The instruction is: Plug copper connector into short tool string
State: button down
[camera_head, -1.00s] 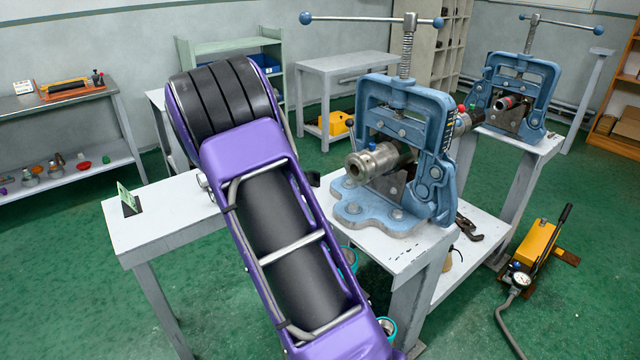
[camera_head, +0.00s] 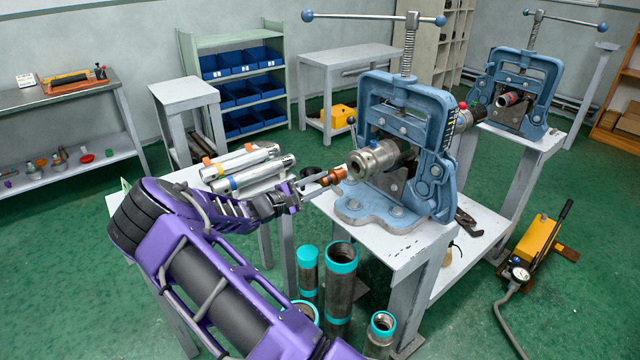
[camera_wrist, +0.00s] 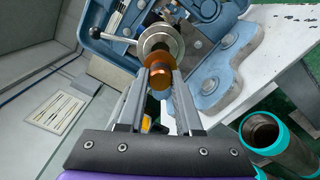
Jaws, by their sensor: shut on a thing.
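The copper connector (camera_head: 334,176) is an orange-brown ringed plug. My gripper (camera_head: 312,189) is shut on it. In the wrist view the connector (camera_wrist: 157,76) sits between the two long fingers (camera_wrist: 160,94), its wide flange facing away from me. The short tool string (camera_head: 366,161) is a grey steel pipe clamped in the near blue vise (camera_head: 405,130), its open end facing left. The connector is just left of and slightly below that end in the head view. In the wrist view it overlaps the string's round end (camera_wrist: 158,45); I cannot tell whether they touch.
White and grey cylinders (camera_head: 248,170) lie on the white table left of the vise. Several teal-ringed pipes (camera_head: 340,290) stand below the vise table. A second blue vise (camera_head: 515,95) stands back right. A yellow hand pump (camera_head: 540,245) sits on the floor at right.

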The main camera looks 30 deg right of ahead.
aim_at(341, 174)
jog(key=shift+a+f, duration=0.1)
jog(key=shift+a, duration=0.05)
jog(key=shift+w+d+b, duration=0.15)
jog(key=shift+d+b, duration=0.25)
jog(key=shift+d, duration=0.55)
jog(key=shift+w+d+b, duration=0.1)
jog(key=shift+d+b, duration=0.25)
jog(key=shift+d, duration=0.6)
jog(key=shift+w+d+b, duration=0.1)
jog(key=shift+d+b, duration=0.4)
jog(key=shift+d, duration=0.6)
jog(key=shift+d, duration=0.15)
jog(key=shift+w+d+b, duration=0.15)
jog(key=shift+d+b, duration=0.35)
jog(key=shift+d, duration=0.25)
jog(key=c, duration=0.5)
grip_release()
jog(key=shift+d, duration=0.1)
